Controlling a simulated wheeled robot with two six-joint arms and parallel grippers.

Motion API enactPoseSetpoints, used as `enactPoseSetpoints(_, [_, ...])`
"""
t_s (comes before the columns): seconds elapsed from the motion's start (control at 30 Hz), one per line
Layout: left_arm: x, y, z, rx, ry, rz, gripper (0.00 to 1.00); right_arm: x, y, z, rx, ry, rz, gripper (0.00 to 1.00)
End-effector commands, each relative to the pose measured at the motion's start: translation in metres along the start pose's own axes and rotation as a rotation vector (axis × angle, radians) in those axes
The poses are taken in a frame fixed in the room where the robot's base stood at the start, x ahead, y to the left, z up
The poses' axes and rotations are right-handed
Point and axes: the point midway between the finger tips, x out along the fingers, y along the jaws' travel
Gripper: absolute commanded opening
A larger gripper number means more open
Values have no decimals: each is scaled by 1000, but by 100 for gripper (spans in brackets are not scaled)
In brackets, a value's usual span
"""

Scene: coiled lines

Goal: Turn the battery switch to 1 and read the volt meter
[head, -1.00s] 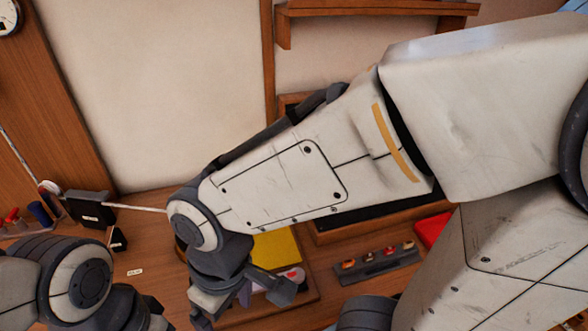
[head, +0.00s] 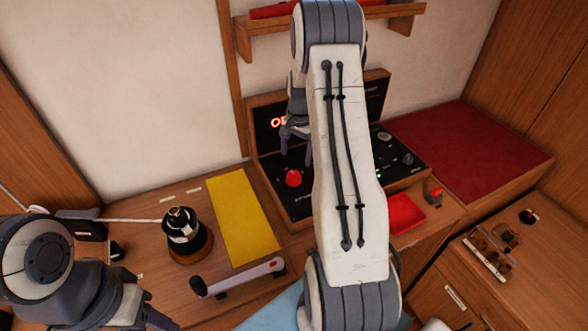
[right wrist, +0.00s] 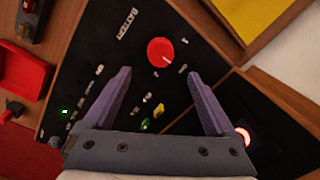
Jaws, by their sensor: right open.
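The battery switch, a round red knob (head: 293,178), sits on the black panel (head: 300,204) in the head view. In the right wrist view the red knob (right wrist: 160,50) is beside the lettering BATTERY, with a short white mark at its edge. My right gripper (head: 296,154) is open and empty above the panel, near the knob and apart from it. In the right wrist view its fingers (right wrist: 160,78) are spread with the knob beyond them. My left gripper (head: 158,318) is at the bottom left, partly cut off.
A black winch (head: 182,232), a yellow mat (head: 240,215) and a handle (head: 240,277) lie left of the panel. A red tray (head: 405,213) is to its right. A shelf (head: 275,42) hangs above. My right arm hides the panel's middle.

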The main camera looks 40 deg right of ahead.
Motion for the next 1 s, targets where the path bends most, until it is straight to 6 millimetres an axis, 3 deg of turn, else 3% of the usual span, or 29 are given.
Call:
enactPoseSetpoints(0.3, [-22, 2, -1, 4, 0, 0, 50, 57, 0, 3, -5, -6, 4, 90])
enactPoseSetpoints(0.5, [-30, 2, -2, 5, 0, 0, 50, 84, 0, 2, -6, -3, 2, 90])
enactPoseSetpoints(0.9, [-31, 2, -2, 6, 0, 0, 50, 93, 0, 2, -6, 0, 0, 90])
enactPoseSetpoints(0.97, [-31, 2, -2, 6, 0, 0, 50, 93, 0, 2, -6, 0, 0, 71])
enactPoseSetpoints(1.0, [-31, 2, -2, 6, 0, 0, 50, 93, 0, 2, -6, 0, 0, 56])
